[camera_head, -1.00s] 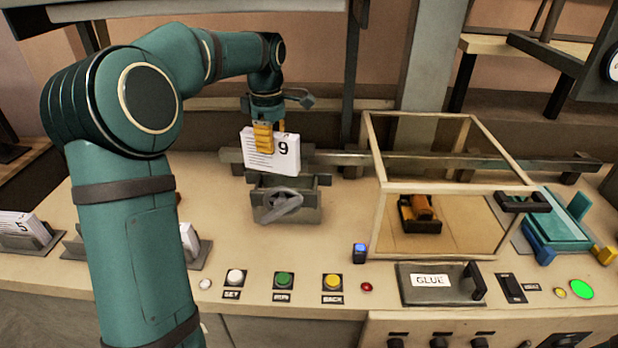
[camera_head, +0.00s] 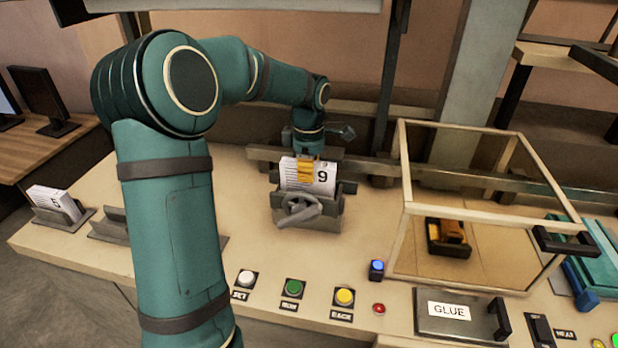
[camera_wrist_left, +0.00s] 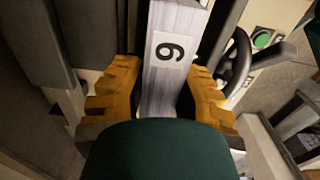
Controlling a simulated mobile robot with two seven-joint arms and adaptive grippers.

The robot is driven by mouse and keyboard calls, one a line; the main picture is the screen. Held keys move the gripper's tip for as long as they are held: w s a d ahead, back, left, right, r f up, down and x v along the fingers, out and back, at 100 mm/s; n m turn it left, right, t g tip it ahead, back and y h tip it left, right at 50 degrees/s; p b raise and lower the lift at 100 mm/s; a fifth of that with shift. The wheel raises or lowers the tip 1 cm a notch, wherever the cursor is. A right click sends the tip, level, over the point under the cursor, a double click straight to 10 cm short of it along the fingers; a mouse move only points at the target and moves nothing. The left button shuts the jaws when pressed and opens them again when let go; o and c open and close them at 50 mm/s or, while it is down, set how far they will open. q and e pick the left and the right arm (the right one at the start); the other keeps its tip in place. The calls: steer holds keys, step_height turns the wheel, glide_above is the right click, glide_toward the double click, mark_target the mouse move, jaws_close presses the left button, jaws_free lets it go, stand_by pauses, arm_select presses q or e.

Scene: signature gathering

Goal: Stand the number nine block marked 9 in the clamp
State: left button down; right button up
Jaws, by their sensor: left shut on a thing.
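The white number nine block (camera_head: 322,175), marked 9, stands upright at the grey clamp (camera_head: 322,218). Its lower edge is hidden behind the clamp's front jaw and handwheel, so I cannot tell whether it rests on the clamp's bottom. My left gripper (camera_head: 305,170) points down and is shut on the block from above. In the left wrist view, the block (camera_wrist_left: 172,60) lies between the yellow fingers of the left gripper (camera_wrist_left: 158,98), with its 9 facing the camera. My right gripper is not in view.
A block marked 5 (camera_head: 56,203) sits in a holder at the left. Several buttons, including a green one (camera_head: 294,287), line the front edge. A framed clear box (camera_head: 403,180) stands right of the clamp. A GLUE lid (camera_head: 450,317) lies before it.

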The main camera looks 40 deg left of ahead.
arm_select(q)
steer(key=shift+w+f, duration=0.1)
steer(key=shift+f, duration=1.05)
steer(key=shift+f, duration=0.1)
steer(key=c, duration=0.9)
jaws_free()
steer(key=shift+o, duration=0.2)
step_height(320, 180, up, 8)
steer(key=shift+f, duration=0.1)
